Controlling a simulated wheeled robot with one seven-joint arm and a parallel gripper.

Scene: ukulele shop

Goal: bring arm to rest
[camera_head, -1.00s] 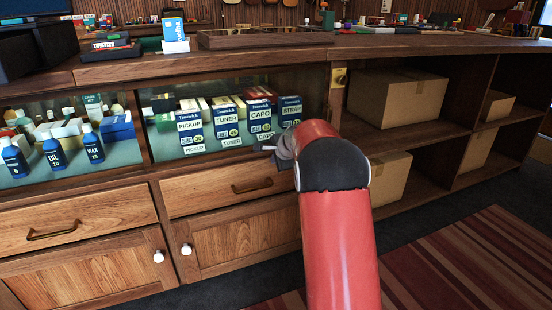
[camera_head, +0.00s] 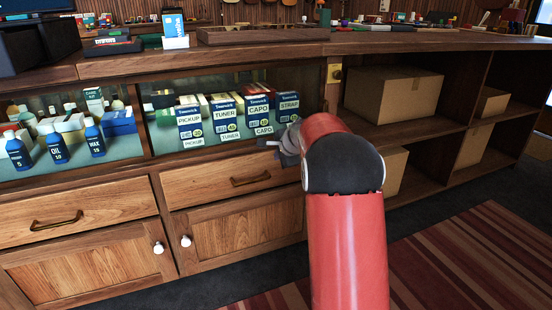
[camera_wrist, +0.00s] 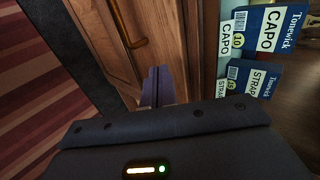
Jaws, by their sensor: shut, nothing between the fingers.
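My red arm rises from the bottom of the head view and bends toward the counter. My gripper (camera_wrist: 157,84) shows in the wrist view as dark fingers closed together with nothing between them. In the head view only a small grey part of it (camera_head: 284,142) shows past the arm, in front of the display shelf; the rest is hidden behind the arm. In the wrist view the fingers lie over a wooden front, left of the CAPO box (camera_wrist: 262,32) and the STRAP box (camera_wrist: 250,80). I cannot tell how near they are.
The wooden counter (camera_head: 300,48) runs across, with drawers (camera_head: 228,181) and cupboard doors (camera_head: 240,236) below. Boxes and blue bottles (camera_head: 55,144) stand in the display shelf. Cardboard boxes (camera_head: 395,95) sit in open shelves at right. The striped rug (camera_head: 460,255) is clear.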

